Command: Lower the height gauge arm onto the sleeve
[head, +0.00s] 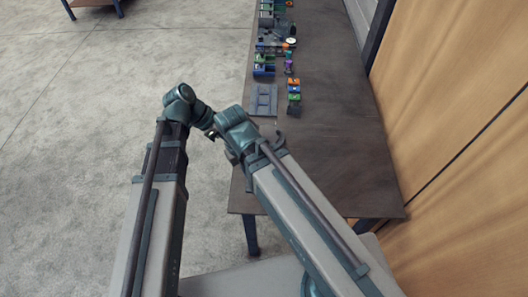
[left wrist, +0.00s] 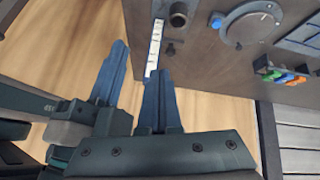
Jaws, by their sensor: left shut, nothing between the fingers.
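The gauge arm is not clearly seen.
The dark table (head: 335,130) runs away along a wooden wall (head: 450,110). Small parts line its left edge, including a flat blue-grey plate (head: 264,100) and coloured blocks (head: 293,90). The table's near right part is bare. Open concrete floor (head: 100,80) lies left.

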